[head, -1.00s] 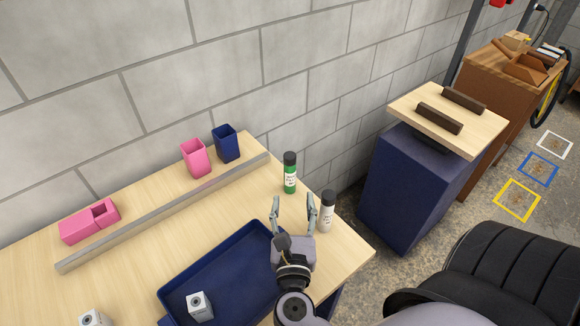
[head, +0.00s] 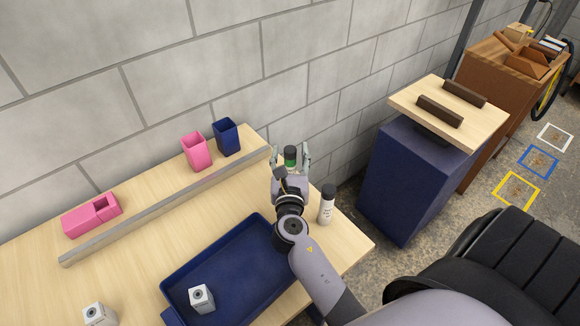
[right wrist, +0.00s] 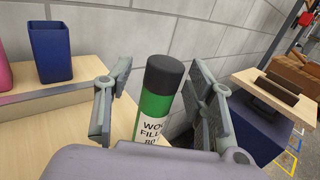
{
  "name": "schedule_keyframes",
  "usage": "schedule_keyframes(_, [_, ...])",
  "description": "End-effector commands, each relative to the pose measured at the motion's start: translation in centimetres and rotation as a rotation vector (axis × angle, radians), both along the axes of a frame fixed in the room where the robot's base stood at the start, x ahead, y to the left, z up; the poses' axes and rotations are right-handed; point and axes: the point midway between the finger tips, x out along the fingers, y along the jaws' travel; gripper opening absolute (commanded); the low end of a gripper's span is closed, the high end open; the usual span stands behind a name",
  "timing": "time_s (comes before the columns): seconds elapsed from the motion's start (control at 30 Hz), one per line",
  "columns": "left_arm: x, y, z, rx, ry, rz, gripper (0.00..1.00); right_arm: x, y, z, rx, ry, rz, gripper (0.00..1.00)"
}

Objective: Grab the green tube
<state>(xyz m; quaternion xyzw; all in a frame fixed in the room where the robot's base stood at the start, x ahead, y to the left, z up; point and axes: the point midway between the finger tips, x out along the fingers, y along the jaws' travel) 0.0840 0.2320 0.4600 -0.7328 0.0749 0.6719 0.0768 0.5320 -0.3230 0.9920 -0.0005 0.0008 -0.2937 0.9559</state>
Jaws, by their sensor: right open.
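The green tube (head: 290,158) has a black cap and a white label. It stands upright near the table's back right edge, and its lower part is hidden by my gripper in the head view. My right gripper (head: 290,156) is open, with one finger on each side of the tube. In the right wrist view the green tube (right wrist: 155,104) stands between the two open fingers (right wrist: 160,100), with gaps visible beside it. The bottom of the tube is hidden there by the gripper body. My left gripper is not in view.
A white bottle (head: 327,204) with a dark cap stands just right of my right gripper. A blue tray (head: 262,226) holding a white block lies at the front. A metal rail (head: 170,206) runs along the table, with pink and blue cups (head: 226,137) behind it.

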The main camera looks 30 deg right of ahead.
Motion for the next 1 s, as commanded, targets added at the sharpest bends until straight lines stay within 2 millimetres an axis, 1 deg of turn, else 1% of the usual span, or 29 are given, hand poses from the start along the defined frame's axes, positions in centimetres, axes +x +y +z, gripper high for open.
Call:
schedule_keyframes(0.23, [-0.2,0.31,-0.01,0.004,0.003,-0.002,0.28,0.12,-0.09,0.01,0.001,-0.001,0.0,0.49])
schedule_keyframes(0.9, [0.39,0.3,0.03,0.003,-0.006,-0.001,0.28,0.09,-0.06,0.01,0.001,-0.001,0.0,0.05])
schedule_keyframes(1.0, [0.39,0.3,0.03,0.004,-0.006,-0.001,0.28,0.09,-0.06,0.01,0.001,-0.001,0.0,0.0])
